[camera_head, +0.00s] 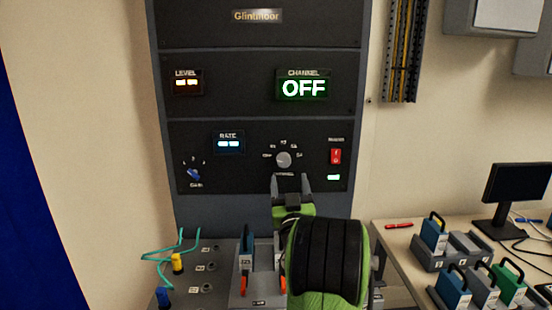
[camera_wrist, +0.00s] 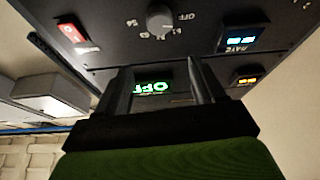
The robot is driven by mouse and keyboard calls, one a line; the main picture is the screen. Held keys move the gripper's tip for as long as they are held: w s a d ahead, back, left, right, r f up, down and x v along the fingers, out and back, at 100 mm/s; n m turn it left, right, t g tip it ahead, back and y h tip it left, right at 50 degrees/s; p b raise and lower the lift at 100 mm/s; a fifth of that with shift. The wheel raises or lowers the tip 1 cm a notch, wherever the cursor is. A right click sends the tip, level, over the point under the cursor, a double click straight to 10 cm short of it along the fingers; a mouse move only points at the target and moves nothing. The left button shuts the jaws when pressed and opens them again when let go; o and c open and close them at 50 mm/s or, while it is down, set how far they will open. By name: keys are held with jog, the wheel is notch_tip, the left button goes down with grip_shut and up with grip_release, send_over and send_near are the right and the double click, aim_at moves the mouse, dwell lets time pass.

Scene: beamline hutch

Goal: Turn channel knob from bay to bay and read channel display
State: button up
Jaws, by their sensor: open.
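The channel knob (camera_head: 284,159) is a round grey dial ringed by small position labels on the black rack panel. It also shows at the top of the wrist view (camera_wrist: 160,18), where the picture is upside down. The channel display (camera_head: 303,89) above it reads OFF in green-lit white; it also shows between my fingers in the wrist view (camera_wrist: 151,87). My gripper (camera_head: 290,178) is open and empty, just below the knob in the head view and apart from it in the wrist view. The knob's exact pointer direction is too small to tell.
A red switch (camera_head: 336,156) is right of the knob. A blue gain knob (camera_head: 193,174) and a rate display (camera_head: 228,142) are to its left. Below, a grey bench panel (camera_head: 217,260) holds teal cables and plugs. A side table (camera_head: 400,237) at right holds blocks and a monitor.

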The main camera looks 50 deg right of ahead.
aim_at(284, 162)
jog(key=w+d+p, duration=0.2)
jog(key=w+d+r+p, duration=0.1)
jog(key=w+d+p, duration=0.1)
jog(key=p, duration=0.1)
jog(key=w+d+p, duration=0.3)
jog(key=shift+r, duration=0.15)
jog(key=shift+d, duration=0.15)
jog(key=c, duration=1.1)
jog(key=shift+o, duration=0.2)
